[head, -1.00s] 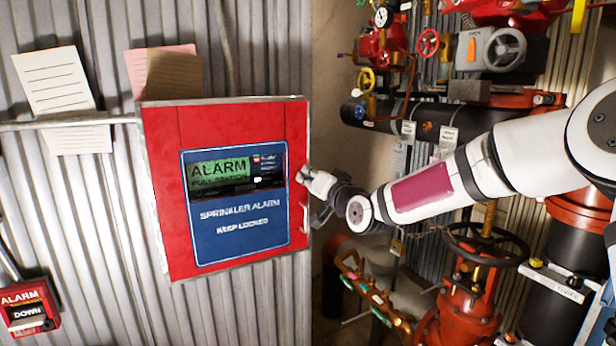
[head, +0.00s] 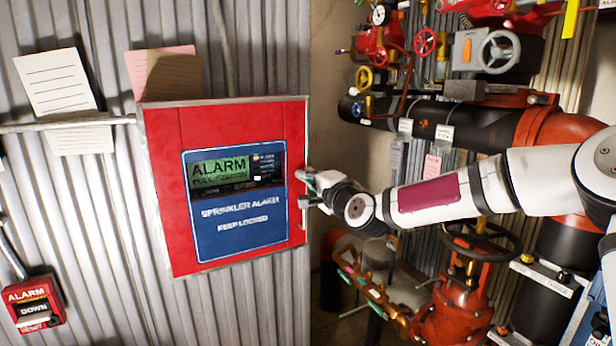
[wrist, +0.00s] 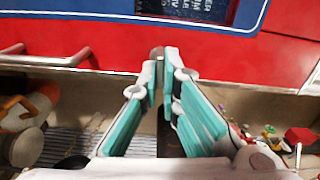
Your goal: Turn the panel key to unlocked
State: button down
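The red alarm panel (head: 235,275) hangs on the corrugated wall, with a blue face reading "SPRINKLER ALARM KEEP LOCKED" and a green "ALARM" screen. My gripper (head: 308,186) is at the panel's right edge. In the wrist view, my gripper's two teal-padded fingers (wrist: 160,66) point at this edge, their tips close together. A small rounded grey piece (wrist: 157,52), perhaps the key, shows at the tips. I cannot tell whether the fingers press on it. The key's turn angle is not readable. A grey bar handle (wrist: 45,59) is left of the fingers in the wrist view.
A red alarm pull station (head: 33,305) is at the lower left. Paper notes (head: 57,82) hang above a conduit. Red valves, gauges and a large black pipe (head: 425,118) fill the right side, behind and around my arm. A handwheel (head: 480,243) lies below the arm.

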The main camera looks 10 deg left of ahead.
jog(key=shift+f+m, duration=0.1)
jog(key=shift+m, duration=0.4)
jog(key=c, duration=1.8)
grip_release()
jog(key=v, duration=1.2)
